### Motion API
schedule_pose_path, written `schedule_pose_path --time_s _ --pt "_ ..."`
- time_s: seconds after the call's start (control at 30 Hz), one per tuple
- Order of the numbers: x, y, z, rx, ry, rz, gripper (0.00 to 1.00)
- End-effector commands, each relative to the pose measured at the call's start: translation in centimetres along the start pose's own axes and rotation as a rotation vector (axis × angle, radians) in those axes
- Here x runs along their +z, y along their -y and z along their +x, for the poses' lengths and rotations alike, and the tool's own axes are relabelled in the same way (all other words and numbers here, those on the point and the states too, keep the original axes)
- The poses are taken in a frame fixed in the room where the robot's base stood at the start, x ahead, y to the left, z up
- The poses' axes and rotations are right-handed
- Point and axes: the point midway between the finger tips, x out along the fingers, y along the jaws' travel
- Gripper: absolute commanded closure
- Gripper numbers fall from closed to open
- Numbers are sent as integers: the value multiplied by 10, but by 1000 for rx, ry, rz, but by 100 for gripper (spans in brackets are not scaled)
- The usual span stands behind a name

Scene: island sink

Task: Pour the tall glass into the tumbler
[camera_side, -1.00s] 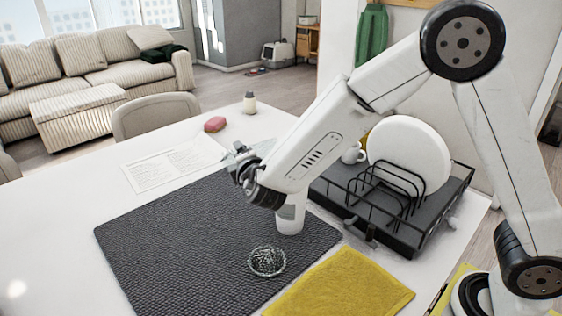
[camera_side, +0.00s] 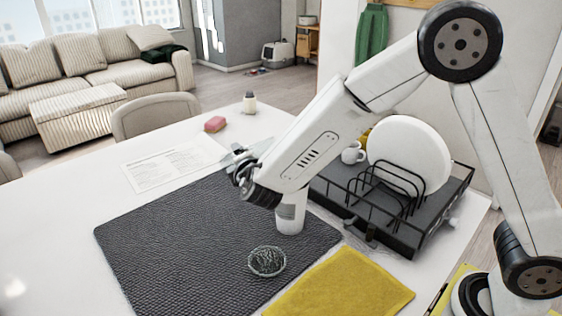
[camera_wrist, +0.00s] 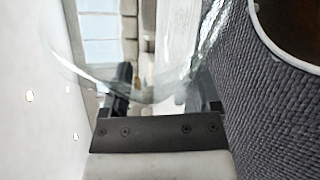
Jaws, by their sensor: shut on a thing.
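My gripper (camera_side: 240,168) is shut on a clear glass (camera_wrist: 125,45), the tall glass, held above the dark mat. In the side view only a small part of the glass shows beside the jaws and it looks tilted; its contents cannot be made out. A white cylindrical cup (camera_side: 290,217), which looks like the tumbler, stands upright on the mat, its top hidden behind my wrist. In the wrist view a round pale rim with a dark brown inside (camera_wrist: 292,22) shows at the upper right, apart from the glass; it is probably the same cup.
The dark mat (camera_side: 150,240) also carries a small bowl with a wiry scrubber (camera_side: 267,261). A yellow cloth (camera_side: 345,285) lies at the front. A black dish rack (camera_side: 420,225) with a plate and white mug stands right. A paper sheet (camera_side: 170,165) and pink sponge (camera_side: 215,124) lie behind.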

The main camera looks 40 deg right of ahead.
Motion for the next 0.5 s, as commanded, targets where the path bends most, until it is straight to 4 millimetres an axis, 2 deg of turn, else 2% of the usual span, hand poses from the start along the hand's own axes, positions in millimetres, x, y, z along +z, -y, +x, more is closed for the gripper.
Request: schedule_pose_path --time_s 0.5 --pt "-4 18 4 -88 31 -213 91"
